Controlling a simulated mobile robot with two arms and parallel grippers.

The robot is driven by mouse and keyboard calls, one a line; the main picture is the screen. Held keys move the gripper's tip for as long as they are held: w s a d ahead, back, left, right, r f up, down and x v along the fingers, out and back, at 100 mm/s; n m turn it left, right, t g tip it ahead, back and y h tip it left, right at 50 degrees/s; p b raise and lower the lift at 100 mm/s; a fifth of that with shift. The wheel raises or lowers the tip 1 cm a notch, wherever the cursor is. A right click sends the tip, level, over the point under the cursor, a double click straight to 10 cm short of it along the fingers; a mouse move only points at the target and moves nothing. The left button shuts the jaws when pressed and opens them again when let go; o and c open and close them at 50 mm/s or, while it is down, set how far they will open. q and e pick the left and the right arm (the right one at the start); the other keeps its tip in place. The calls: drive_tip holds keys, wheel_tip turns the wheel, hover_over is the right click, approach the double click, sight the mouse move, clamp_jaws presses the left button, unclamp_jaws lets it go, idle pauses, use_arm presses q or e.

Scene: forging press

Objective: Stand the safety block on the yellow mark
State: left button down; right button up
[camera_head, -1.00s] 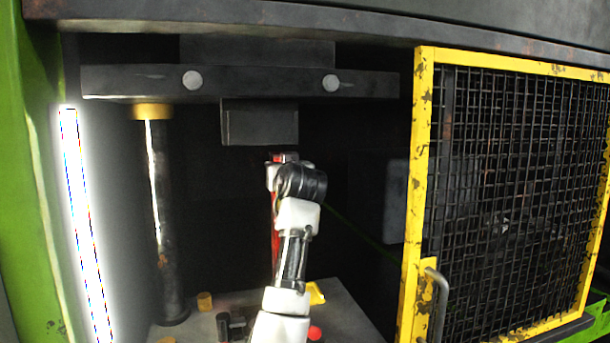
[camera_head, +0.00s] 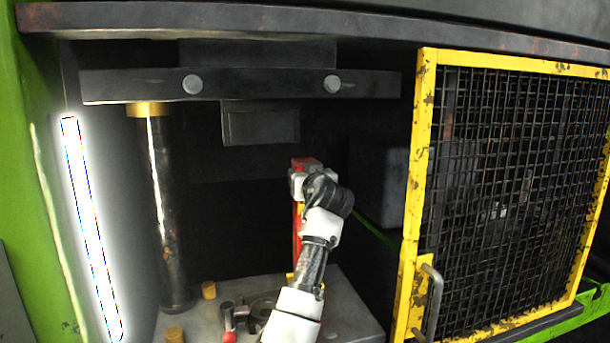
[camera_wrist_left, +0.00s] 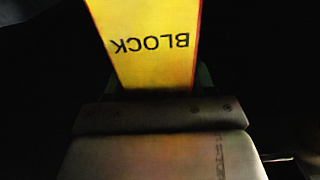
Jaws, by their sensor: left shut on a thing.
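The safety block (camera_head: 298,225) is a tall red and yellow post, close to upright, under the press ram at the right. My left gripper (camera_head: 308,182) is shut on its upper part, and a red top shows above the gripper. In the left wrist view, the block's yellow face (camera_wrist_left: 153,45) fills the upper middle, with BLOCK printed upside down. A small yellow patch (camera_head: 291,278), perhaps the yellow mark, shows on the press bed beside my arm. My arm hides the block's foot, so I cannot tell whether it touches the bed. My right gripper is not in view.
The ram block (camera_head: 261,125) hangs above, left of the block. A dark column (camera_head: 165,215) stands at the left. Yellow cylinders (camera_head: 208,290) and dark parts with a red knob (camera_head: 229,338) are on the bed (camera_head: 345,305). A yellow mesh guard (camera_head: 424,170) borders the right.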

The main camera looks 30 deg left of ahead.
use_arm(q)
drive_tip(key=shift+r, duration=0.1)
drive_tip(key=c, duration=0.7)
unclamp_jaws()
drive_tip(key=shift+f, duration=0.2)
drive_tip(key=o, duration=0.3)
drive_tip(key=shift+s+d+r, duration=0.1)
drive_tip(key=shift+o, duration=0.2)
drive_tip(key=b+v, duration=0.6)
drive_tip(key=v, duration=0.6)
drive_tip(key=shift+b, duration=0.3)
drive_tip(key=shift+r, duration=0.1)
